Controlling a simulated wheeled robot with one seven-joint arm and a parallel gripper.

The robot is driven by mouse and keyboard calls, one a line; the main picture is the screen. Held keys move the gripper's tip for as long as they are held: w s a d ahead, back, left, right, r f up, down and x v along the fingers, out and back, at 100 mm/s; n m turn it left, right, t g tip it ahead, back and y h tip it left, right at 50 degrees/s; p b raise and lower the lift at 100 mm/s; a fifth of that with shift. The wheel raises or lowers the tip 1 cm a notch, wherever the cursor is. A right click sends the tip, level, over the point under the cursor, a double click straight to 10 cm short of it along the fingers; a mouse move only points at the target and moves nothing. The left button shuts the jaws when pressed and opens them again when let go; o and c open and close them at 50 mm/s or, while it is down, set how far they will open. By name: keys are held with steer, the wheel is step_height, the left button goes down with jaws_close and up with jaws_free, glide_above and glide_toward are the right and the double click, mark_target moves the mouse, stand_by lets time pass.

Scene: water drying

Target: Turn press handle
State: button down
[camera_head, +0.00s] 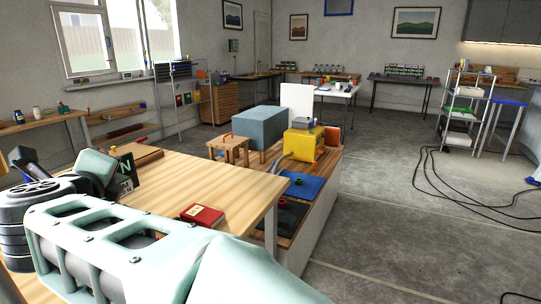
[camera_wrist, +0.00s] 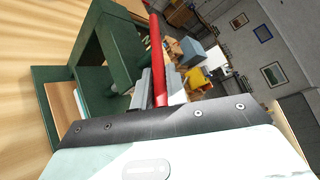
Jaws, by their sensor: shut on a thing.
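A dark green press (camera_wrist: 108,40) stands on the wooden table, seen close up in the wrist view. Its red handle (camera_wrist: 158,55) runs up and away from my gripper (camera_wrist: 160,84). My gripper is shut on the handle, with a grey finger on each side of it. In the head view the dark press (camera_head: 125,170), with a pale mark on its side, shows behind my arm. My arm covers much of the table's left part there, and the grip itself is hidden.
A red book (camera_head: 202,215) lies on the wooden table (camera_head: 235,175). A lower bench beyond holds a grey-blue box (camera_head: 258,128), a yellow machine (camera_head: 303,144), a small wooden stool (camera_head: 228,148) and a blue mat (camera_head: 301,186). The floor at right is open, with black cables (camera_head: 445,195).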

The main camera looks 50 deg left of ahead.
steer(key=c, duration=1.7)
jaws_free()
steer(key=shift+w+f, duration=0.1)
steer(key=b+v, duration=0.2)
steer(key=v, duration=0.5)
steer(key=shift+d, duration=0.2)
